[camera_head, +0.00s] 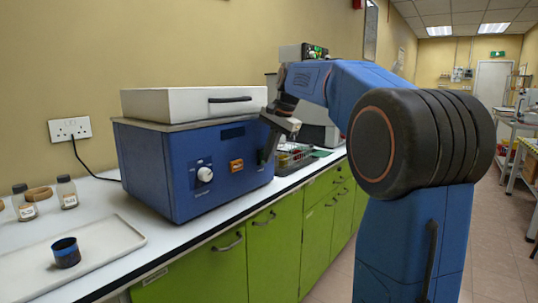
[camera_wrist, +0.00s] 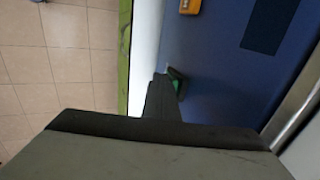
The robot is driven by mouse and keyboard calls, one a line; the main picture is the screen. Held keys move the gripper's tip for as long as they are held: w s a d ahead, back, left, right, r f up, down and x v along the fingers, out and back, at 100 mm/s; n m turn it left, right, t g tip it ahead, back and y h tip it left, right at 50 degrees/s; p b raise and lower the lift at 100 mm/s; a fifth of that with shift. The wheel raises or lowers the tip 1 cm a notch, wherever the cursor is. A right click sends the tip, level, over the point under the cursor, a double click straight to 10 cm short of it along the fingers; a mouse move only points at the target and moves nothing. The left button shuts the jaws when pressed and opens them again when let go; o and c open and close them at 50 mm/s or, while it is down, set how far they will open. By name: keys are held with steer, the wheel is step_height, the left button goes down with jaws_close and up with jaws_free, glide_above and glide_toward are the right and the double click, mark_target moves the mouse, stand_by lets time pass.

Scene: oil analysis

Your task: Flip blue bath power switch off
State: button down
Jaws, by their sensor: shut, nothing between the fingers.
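The blue bath (camera_head: 150,165) stands on the white counter, with its blue front panel also in the wrist view (camera_wrist: 215,70). A small dark-framed green switch (camera_wrist: 176,82) shows on that panel, partly covered by my fingers. In the head view my gripper hides that spot. My gripper (camera_head: 264,158) is shut and empty, pointing down at the right part of the bath's front. In the wrist view my gripper's tips (camera_wrist: 160,78) lie right beside the green switch; I cannot tell whether they touch it. The switch's position, on or off, is not clear.
The panel also carries an orange switch (camera_head: 236,166) and a white knob (camera_head: 205,174). A white lid (camera_head: 180,103) with a black handle covers the bath. A tray (camera_head: 110,235) with a dark cup (camera_head: 66,253) is at left. A wire basket (camera_head: 293,155) stands right of the bath.

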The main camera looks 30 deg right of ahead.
steer(key=shift+r, duration=0.15)
steer(key=shift+r, duration=0.65)
steer(key=shift+s, duration=0.1)
steer(key=s+d+f+v, duration=0.1)
steer(key=s+v, duration=0.1)
steer(key=v, duration=1)
steer(key=shift+d, duration=0.1)
